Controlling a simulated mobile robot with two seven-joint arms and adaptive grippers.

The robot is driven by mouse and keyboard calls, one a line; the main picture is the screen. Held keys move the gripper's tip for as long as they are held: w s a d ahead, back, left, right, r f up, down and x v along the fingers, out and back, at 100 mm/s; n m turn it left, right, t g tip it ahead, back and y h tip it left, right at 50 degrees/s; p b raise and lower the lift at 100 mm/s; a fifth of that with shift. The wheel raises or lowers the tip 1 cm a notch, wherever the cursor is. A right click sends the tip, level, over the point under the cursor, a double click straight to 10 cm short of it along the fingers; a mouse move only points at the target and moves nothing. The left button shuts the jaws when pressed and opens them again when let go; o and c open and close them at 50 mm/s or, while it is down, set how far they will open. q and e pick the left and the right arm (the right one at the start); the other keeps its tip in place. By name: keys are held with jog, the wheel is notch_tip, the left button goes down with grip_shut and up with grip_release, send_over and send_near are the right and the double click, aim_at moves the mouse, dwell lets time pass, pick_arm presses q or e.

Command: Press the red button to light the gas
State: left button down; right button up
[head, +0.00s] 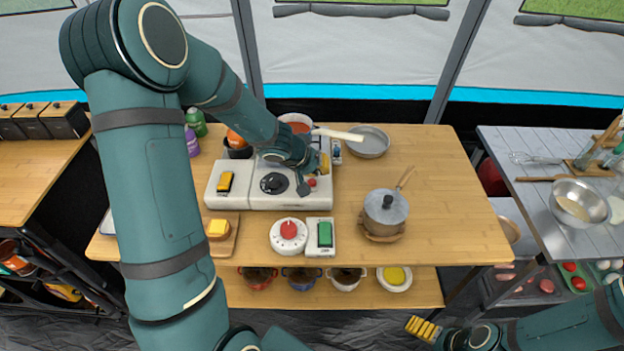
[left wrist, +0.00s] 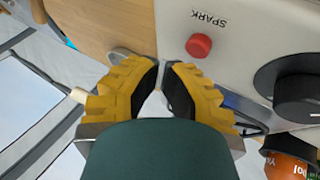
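The red button (left wrist: 199,45), marked SPARK, stands on the white front panel of the stove in the left wrist view. In the head view the red button (head: 311,182) is at the stove's right end, close by my left gripper (head: 322,166). In the left wrist view my left gripper's yellow fingers (left wrist: 163,68) come together at the tips with nothing between them. The tips appear beside the button, apart from it; their height over it is unclear. My right gripper (head: 424,328) is low at the front right, away from the table, and its finger gap is not clear.
A black knob (left wrist: 300,97) is beside the button. A white timer with a red knob (head: 289,229) and a green switch (head: 324,234) stand in front of the stove. A pan (head: 369,143) and a lidded pot (head: 386,207) are to the right. The table's right part is clear.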

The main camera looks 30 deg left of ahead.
notch_tip(320, 180, up, 4)
jog(key=p, duration=0.3)
jog(key=shift+w, duration=0.1)
dwell(0.7)
